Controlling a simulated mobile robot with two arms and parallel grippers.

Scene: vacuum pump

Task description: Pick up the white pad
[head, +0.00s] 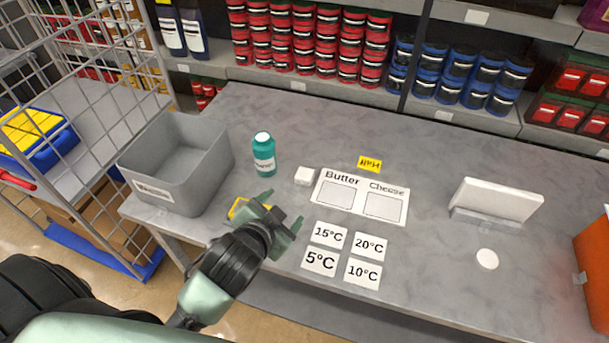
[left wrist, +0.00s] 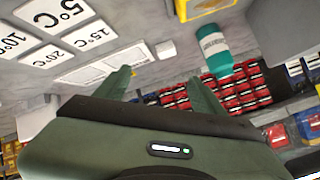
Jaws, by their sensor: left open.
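Two things could be the white pad, and I cannot tell which is meant. One is a small white block (head: 305,176) on the grey table, left of the Butter/Cheese card; it also shows in the left wrist view (left wrist: 166,50). The other is a flat white disc (head: 487,259) at the table's right. My left gripper (head: 282,212) is open and empty above the table's front part, nearer the front than the block and far left of the disc. Its spread fingers also show in the left wrist view (left wrist: 162,92). My right gripper is not in view.
A teal bottle (head: 264,156) stands left of the block, near a grey bin (head: 172,155). A yellow item (head: 236,209) is partly behind my gripper. Temperature cards (head: 320,261) and a Butter/Cheese card (head: 363,195) lie mid-table. A white panel (head: 497,200) stands behind the disc.

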